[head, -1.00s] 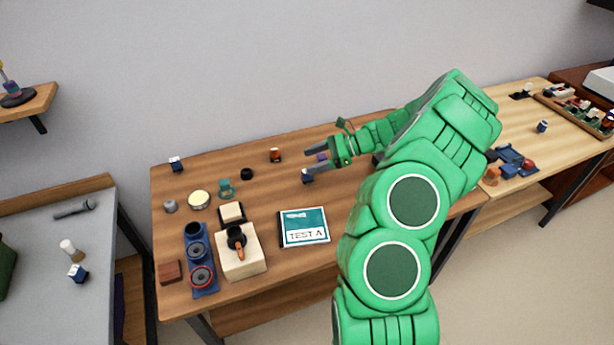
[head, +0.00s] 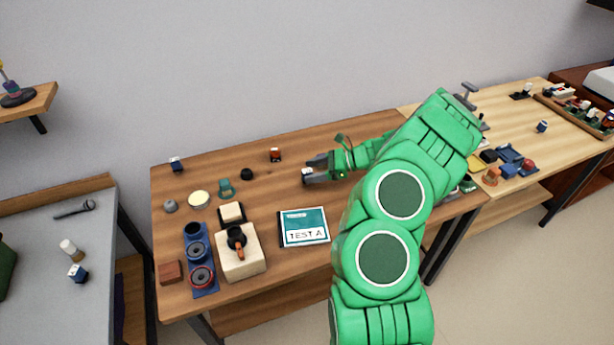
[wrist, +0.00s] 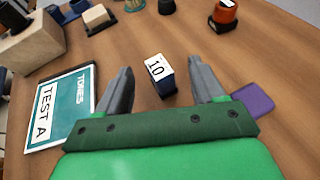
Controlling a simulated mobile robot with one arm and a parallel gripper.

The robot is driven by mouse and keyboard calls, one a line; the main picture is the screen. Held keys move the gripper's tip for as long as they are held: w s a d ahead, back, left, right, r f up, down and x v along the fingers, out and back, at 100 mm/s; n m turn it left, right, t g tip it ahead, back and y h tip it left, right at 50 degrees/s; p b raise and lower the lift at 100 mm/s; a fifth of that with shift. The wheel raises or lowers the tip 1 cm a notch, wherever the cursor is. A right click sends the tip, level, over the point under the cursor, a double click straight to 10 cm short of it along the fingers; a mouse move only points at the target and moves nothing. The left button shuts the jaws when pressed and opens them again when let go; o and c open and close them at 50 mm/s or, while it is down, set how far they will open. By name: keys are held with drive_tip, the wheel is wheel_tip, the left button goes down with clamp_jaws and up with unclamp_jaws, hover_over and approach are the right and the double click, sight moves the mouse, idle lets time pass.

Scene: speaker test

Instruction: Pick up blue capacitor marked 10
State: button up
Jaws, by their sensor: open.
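The blue capacitor marked 10 (wrist: 161,76) stands on the wooden table, with a white top bearing the number 10. In the wrist view it sits between the two fingers of my gripper (wrist: 158,88), nearer their tips, with a gap on each side. My gripper is open. In the head view my gripper (head: 312,171) is low over the middle of the table, and the capacitor (head: 307,172) shows at its fingertips, partly hidden by the fingers.
The TEST A card (head: 303,228) lies left of my gripper in the wrist view. A purple block (wrist: 254,98) lies close to the right finger. An orange part (head: 275,155) and a dark round part (head: 247,174) stand farther back. Similar blue capacitors stand at the back left (head: 177,164) and on the grey table (head: 78,273).

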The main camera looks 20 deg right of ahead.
drive_tip(key=x, duration=0.2)
drive_tip(key=shift+a+f, duration=0.15)
drive_tip(key=shift+a, duration=0.1)
drive_tip(key=c, duration=1.1)
